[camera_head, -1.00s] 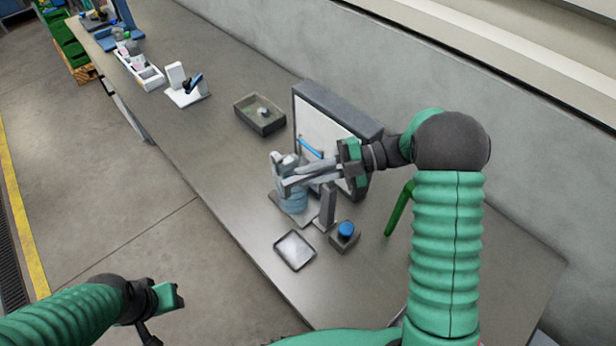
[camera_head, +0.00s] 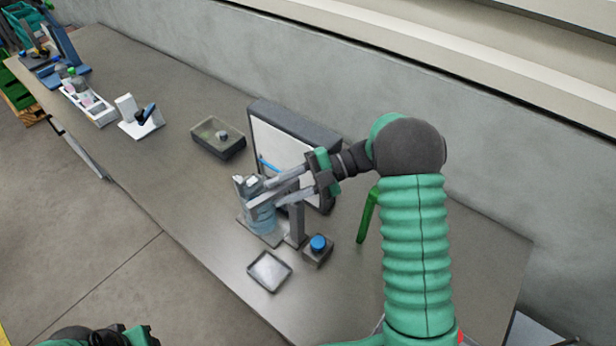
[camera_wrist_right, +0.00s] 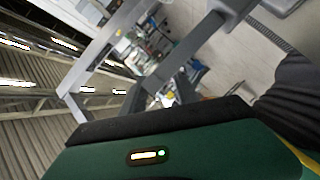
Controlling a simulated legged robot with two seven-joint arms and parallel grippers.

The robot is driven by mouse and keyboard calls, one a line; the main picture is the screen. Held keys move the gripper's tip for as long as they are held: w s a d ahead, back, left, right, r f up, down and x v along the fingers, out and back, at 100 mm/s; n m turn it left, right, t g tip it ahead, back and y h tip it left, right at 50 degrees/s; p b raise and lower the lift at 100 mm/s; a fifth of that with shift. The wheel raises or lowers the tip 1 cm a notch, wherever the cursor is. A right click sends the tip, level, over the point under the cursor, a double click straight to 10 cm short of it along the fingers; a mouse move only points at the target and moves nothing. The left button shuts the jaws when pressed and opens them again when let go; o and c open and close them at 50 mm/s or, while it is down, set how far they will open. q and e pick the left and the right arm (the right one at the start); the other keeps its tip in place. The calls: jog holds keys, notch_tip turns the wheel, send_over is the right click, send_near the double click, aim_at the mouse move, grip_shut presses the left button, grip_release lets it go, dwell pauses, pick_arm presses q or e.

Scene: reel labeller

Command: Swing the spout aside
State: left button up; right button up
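The grey spout (camera_head: 262,199) is a flat bar above a bluish cylinder (camera_head: 262,221) on a small plate in front of the white-faced panel unit (camera_head: 277,145). My right gripper (camera_head: 273,193) reaches in from the right, its two fingers apart and pointing left at the spout. The fingers overlap the bar in the head view; I cannot tell whether they touch it. In the right wrist view the fingers (camera_wrist_right: 140,50) also stand apart. Only a piece of my left gripper (camera_head: 140,337) shows at the bottom left edge, and its fingers are cut off.
A grey post (camera_head: 296,222), a blue-topped button box (camera_head: 318,246) and a shallow tray (camera_head: 269,271) stand close by. A green handle (camera_head: 367,214) is to the right. A dark bin (camera_head: 218,138) and a white stand (camera_head: 141,117) are farther left.

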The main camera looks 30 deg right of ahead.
jog(key=b+v, duration=0.2)
jog(key=v, duration=1.3)
jog(key=shift+f, duration=0.1)
jog(key=shift+c, duration=0.4)
